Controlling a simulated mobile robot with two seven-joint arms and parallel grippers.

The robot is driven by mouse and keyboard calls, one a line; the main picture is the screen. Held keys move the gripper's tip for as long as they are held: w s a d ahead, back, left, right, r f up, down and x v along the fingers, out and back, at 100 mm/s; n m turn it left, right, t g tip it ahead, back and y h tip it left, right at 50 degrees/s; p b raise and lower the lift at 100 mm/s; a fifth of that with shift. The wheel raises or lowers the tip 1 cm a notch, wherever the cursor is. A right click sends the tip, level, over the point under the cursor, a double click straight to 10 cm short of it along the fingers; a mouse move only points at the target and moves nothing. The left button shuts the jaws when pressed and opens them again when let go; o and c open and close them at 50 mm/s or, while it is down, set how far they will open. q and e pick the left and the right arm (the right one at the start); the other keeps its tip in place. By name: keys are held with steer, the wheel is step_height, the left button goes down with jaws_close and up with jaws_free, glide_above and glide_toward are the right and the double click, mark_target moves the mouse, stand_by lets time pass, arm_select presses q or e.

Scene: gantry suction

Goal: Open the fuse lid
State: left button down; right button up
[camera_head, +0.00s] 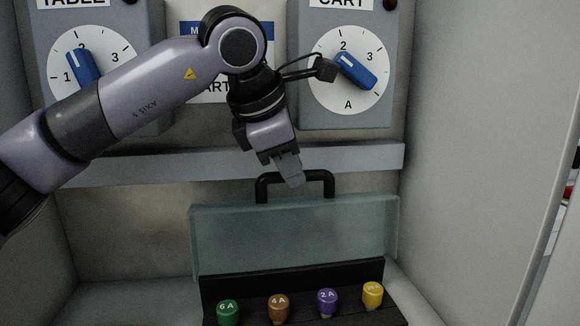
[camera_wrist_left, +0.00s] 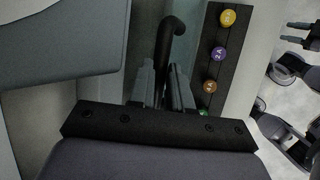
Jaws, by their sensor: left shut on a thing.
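The fuse lid (camera_head: 295,238) is a translucent blue-green panel with a black handle (camera_head: 331,184) on its top edge. In the head view the lid stands raised, about upright, behind the row of fuses. In the left wrist view the handle (camera_wrist_left: 165,38) rises between the fingers of my left gripper (camera_wrist_left: 163,85). The fuses show uncovered in front of the lid: green (camera_head: 228,311), brown (camera_head: 278,306), purple (camera_head: 327,301) and yellow (camera_head: 373,294).
Above are two grey dial panels with blue knobs, the left knob (camera_head: 84,66) and the right knob (camera_head: 356,70). A grey ledge (camera_head: 365,157) crosses the back wall just above the handle. A cabinet side wall (camera_head: 475,150) bounds the right.

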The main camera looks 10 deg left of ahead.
arm_select(q)
steer(key=s+t+b, duration=0.1)
steer(key=b, duration=0.1)
steer(key=s+d+t+b, duration=0.1)
steer(key=s, duration=0.1)
steer(key=shift+d+f+y+b, duration=0.15)
steer(key=shift+y+b, duration=0.25)
steer(key=c, duration=1.1)
jaws_free()
steer(key=shift+o, duration=0.2)
steer(key=v, duration=0.7)
